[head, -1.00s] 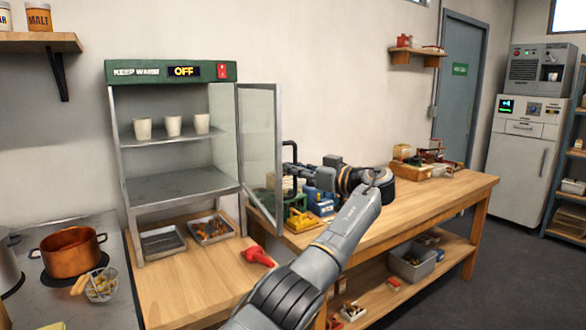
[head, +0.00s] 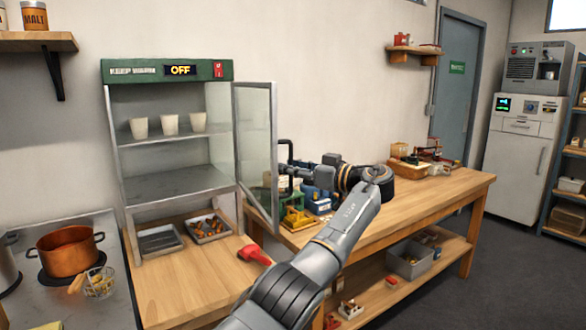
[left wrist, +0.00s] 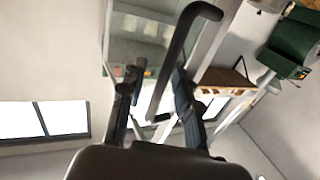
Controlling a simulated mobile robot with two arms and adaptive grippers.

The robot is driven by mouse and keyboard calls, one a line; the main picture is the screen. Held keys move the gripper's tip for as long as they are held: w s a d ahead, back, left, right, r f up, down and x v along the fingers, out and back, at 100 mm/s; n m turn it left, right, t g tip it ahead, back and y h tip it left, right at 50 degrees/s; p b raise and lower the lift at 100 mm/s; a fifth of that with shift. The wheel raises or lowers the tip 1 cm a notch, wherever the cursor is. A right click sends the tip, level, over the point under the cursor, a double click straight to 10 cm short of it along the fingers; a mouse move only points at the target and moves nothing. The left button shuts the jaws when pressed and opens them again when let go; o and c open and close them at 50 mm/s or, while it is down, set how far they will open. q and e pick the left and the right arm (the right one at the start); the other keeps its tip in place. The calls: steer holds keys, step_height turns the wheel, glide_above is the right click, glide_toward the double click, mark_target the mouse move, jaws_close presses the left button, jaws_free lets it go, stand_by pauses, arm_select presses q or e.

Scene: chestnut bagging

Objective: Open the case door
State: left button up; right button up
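The warming case (head: 170,72) has a green top panel with a lit OFF sign. Its glass door (head: 256,150) is hinged on the right side and stands swung wide open, and the front is uncovered. A dark bar handle (head: 289,150) is on the door's outer edge; it also shows in the left wrist view (left wrist: 176,62). My left gripper (head: 290,174) is at the handle, to the right of the door. In the left wrist view its two fingers (left wrist: 155,95) are spread, with the bar running between them, nearer the right finger. Contact is not clear. My right gripper is not in view.
Three pale cups (head: 169,125) stand on the case's upper shelf. Two trays (head: 158,240) sit underneath, one holding chestnut-like pieces. A red tool (head: 254,254) lies on the counter. A copper pot (head: 68,252) is at left. Yellow and blue items (head: 298,219) crowd below my gripper.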

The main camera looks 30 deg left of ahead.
arm_select(q)
steer(key=d, duration=1.2)
steer(key=shift+s+d, duration=0.2)
steer(key=shift+c, duration=0.4)
